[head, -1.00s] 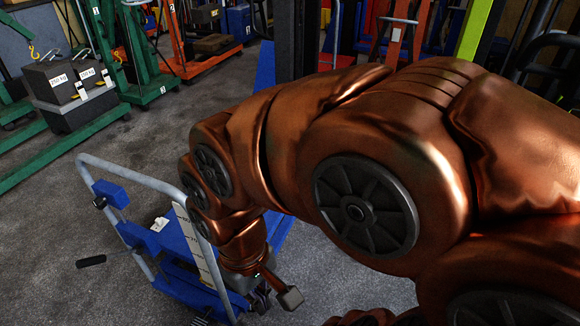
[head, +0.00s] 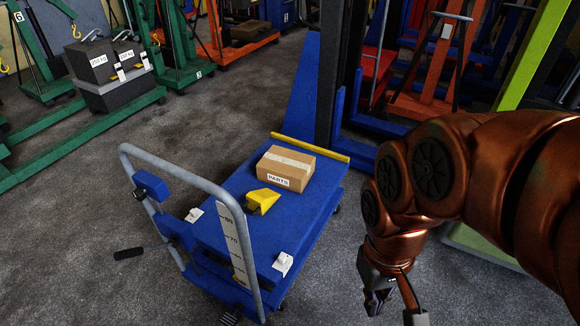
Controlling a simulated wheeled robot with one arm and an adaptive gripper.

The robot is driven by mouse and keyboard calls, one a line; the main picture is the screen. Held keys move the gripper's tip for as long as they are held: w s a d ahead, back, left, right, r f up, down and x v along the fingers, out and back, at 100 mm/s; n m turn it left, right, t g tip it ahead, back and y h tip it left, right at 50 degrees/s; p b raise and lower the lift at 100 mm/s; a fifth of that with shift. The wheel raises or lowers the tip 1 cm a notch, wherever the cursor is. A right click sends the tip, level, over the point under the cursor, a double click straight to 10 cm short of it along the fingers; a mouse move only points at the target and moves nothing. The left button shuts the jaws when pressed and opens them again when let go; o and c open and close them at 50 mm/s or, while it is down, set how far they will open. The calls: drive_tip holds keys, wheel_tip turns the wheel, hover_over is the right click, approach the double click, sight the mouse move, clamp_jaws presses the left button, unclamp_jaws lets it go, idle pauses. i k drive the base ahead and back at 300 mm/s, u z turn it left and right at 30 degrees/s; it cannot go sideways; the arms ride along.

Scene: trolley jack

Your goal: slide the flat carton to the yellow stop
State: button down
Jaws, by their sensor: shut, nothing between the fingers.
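The brown carton (head: 287,168), with a pale tape strip and a "PARTS" label, lies on the blue platform (head: 235,200) of the trolley jack. A yellow bar (head: 310,148) runs along the platform's far edge, just behind the carton. I cannot tell whether the carton touches it. A yellow wedge-shaped block (head: 262,201) sits on the near side of the carton, close to it. My gripper (head: 377,306) points down, shut and empty, to the right of the platform and apart from the carton.
The trolley's grey tube handle (head: 200,183) with a scale strip (head: 236,240) rises at the near left. White fittings (head: 282,263) sit on the platform's near part. A blue frame with a dark mast (head: 329,80) stands behind the bar. Grey floor is open at left.

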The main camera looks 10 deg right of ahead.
sight(288, 169)
drive_tip(key=z, duration=0.75)
drive_tip(key=i, duration=1.8)
drive_tip(key=u, duration=3.05)
